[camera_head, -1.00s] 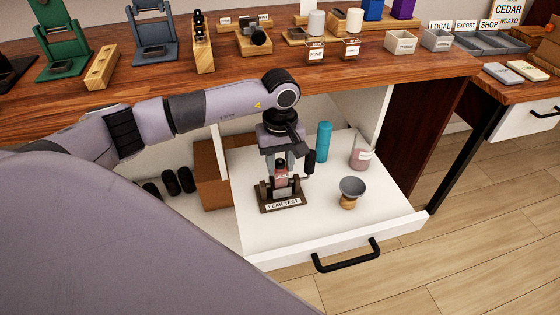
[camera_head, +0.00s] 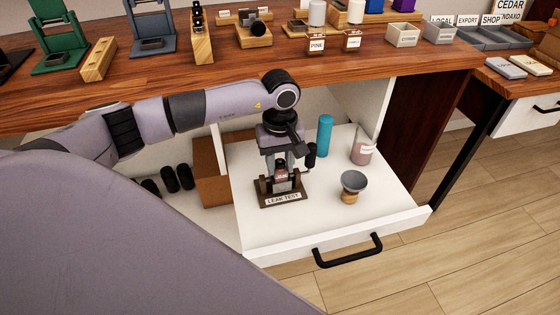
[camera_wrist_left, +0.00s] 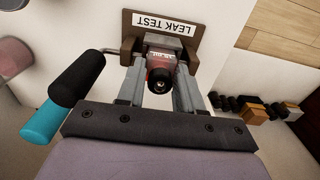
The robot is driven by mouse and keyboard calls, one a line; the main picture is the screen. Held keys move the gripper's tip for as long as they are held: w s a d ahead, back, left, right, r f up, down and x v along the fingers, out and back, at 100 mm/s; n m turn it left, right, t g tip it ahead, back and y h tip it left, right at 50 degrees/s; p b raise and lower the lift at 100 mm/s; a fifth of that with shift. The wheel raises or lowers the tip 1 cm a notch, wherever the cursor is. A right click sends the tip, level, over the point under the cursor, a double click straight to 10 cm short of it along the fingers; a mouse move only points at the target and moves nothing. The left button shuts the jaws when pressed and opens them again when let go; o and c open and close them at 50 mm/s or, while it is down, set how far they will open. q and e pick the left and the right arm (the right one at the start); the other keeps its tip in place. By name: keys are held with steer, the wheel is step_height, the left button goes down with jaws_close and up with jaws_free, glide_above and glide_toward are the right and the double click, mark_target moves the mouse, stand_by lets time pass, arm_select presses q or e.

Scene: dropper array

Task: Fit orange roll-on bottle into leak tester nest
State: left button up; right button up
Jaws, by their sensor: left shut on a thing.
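The leak tester (camera_head: 268,201) is a dark brown stand with a "LEAK TEST" label on the white drawer floor; its base also shows in the left wrist view (camera_wrist_left: 128,46). The roll-on bottle (camera_head: 281,176) looks reddish-orange with a pale label and a black cap (camera_wrist_left: 159,82). My left gripper (camera_head: 280,170) points down over the tester, its grey fingers shut on either side of the bottle. The bottle is upright, low between the tester's posts. Its bottom and the nest are hidden, so I cannot tell whether it is seated. My right gripper is out of view.
A black handle (camera_head: 311,154) rises at the tester's right side. A teal cylinder (camera_head: 325,136), a pink jar (camera_head: 361,147) and a grey bowl-topped item (camera_head: 352,184) stand right of it. A brown box (camera_head: 212,178) is at left. The front right drawer floor is clear.

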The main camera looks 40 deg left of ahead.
arm_select(q)
steer(key=shift+f, duration=0.25)
steer(key=o, duration=1.1)
steer(key=shift+c, duration=0.2)
steer(key=shift+r, duration=3.65)
